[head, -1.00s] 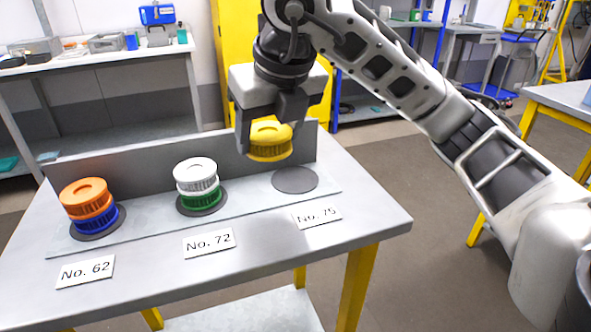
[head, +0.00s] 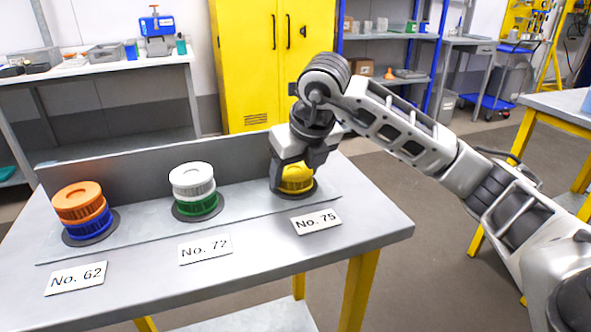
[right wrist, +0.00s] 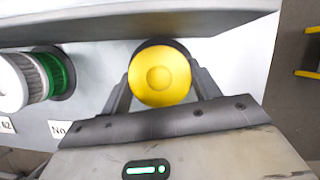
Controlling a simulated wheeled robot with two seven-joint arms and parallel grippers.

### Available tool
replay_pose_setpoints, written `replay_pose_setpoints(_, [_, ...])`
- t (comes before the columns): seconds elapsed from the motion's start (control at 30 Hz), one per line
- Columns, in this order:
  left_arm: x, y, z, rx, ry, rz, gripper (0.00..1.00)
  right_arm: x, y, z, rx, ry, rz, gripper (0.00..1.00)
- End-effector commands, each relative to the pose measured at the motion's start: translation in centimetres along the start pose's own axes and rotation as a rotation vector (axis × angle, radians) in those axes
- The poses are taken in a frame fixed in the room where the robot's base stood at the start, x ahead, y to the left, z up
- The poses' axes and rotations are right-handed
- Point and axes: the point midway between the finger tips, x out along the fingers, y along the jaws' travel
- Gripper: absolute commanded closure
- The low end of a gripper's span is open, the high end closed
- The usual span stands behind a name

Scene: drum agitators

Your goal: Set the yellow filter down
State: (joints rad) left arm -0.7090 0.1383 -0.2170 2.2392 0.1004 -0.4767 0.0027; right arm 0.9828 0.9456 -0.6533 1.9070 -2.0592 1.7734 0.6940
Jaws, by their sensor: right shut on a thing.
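The yellow filter (head: 297,178) is at the dark round spot (head: 309,193) behind the No. 75 label, upright and touching it or very close to it. My right gripper (head: 294,180) is shut on the filter from above. In the right wrist view the filter's round yellow top (right wrist: 160,75) sits between the two fingers (right wrist: 162,92). The filter hides most of the dark spot. My left gripper is not in view.
A white filter (head: 192,178) sits on a green one (head: 197,206) behind the No. 72 label. An orange filter (head: 78,200) sits on a blue one (head: 89,226) behind No. 62. An upright grey back panel (head: 130,171) runs behind the row. The table front is clear.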

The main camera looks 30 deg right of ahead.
Motion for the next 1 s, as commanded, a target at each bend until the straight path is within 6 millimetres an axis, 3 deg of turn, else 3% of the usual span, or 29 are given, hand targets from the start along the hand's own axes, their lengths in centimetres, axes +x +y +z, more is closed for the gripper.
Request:
replay_pose_setpoints(0.23, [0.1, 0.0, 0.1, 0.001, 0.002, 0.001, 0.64, 0.3, 0.0, -0.1, 0.000, 0.000, 0.000, 0.60])
replay_pose_setpoints(0.27, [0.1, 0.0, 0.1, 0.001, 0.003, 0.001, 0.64, 0.3, 0.0, -0.1, 0.000, 0.000, 0.000, 0.36])
replay_pose_setpoints(0.33, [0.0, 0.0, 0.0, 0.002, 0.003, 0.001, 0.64, 0.2, 0.0, -0.1, 0.000, 0.000, 0.000, 0.17])
replay_pose_setpoints(0.73, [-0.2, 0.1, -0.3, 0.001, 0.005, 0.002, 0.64, -0.7, 0.0, 0.1, 0.000, -0.003, 0.001, 0.17])
replay_pose_setpoints(1.0, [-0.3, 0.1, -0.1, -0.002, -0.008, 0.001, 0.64, -6.0, 0.0, 0.2, 0.000, -0.006, 0.001, 0.17])
